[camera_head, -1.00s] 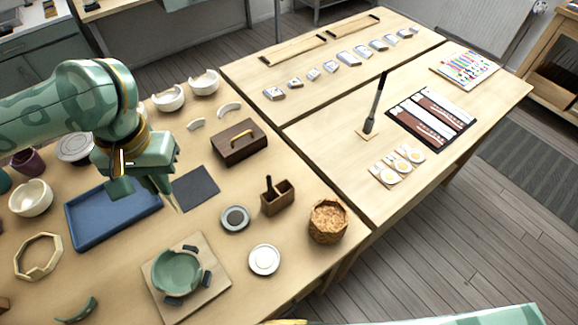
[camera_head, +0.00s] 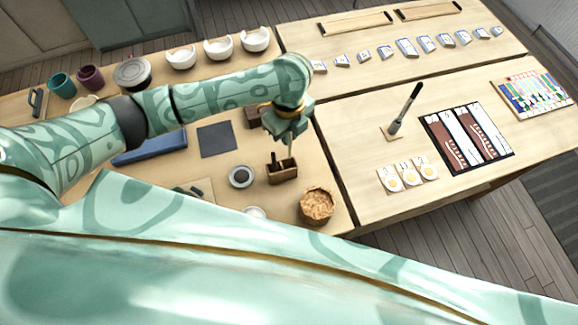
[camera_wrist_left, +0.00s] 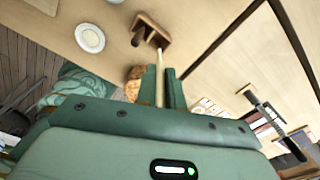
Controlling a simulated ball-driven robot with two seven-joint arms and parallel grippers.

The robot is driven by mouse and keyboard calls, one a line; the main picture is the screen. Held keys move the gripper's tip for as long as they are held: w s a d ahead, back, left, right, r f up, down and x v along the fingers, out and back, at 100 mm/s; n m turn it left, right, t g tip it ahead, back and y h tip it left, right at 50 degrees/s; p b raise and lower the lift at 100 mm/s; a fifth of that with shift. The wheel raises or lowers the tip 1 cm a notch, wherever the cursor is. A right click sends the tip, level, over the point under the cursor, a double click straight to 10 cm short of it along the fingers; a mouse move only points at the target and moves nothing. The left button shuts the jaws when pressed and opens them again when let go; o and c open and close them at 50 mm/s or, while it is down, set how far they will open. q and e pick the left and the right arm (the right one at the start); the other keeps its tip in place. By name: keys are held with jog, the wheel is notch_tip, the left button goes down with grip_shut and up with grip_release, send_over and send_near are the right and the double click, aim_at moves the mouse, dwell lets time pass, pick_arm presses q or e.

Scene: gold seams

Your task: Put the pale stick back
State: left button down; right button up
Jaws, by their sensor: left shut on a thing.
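My left gripper (camera_head: 288,138) is shut on the thin pale stick (camera_head: 291,151), which points down towards the small wooden holder (camera_head: 284,174). In the left wrist view the pale stick (camera_wrist_left: 160,72) runs out between the two green fingers (camera_wrist_left: 161,85). Its far end meets the outline of the holder (camera_wrist_left: 153,24); I cannot tell whether it is inside or just above it. A dark stick (camera_head: 275,160) stands in the holder's left part. My right gripper is not in view.
A cork-coloured round pot (camera_head: 317,204) stands right of the holder, and a small grey-rimmed dish (camera_head: 241,176) stands left. A dark square mat (camera_head: 216,139) lies behind. A wooden box (camera_head: 254,116) is partly hidden by my arm. A gap separates this table from the right one.

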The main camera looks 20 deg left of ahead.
pick_arm(q)
notch_tip(320, 180, down, 6)
jog(key=shift+s+r+b, duration=0.1)
jog(key=shift+r+b, duration=0.1)
jog(key=shift+b, duration=0.85)
notch_tip(320, 180, down, 4)
jog(key=shift+f+b, duration=0.2)
jog(key=shift+b, duration=0.6)
jog(key=shift+f, duration=0.15)
jog(key=c, duration=1.8)
grip_release()
notch_tip(320, 180, up, 12)
jog(key=p, duration=0.4)
jog(key=shift+r+p, duration=0.2)
jog(key=shift+p, duration=0.15)
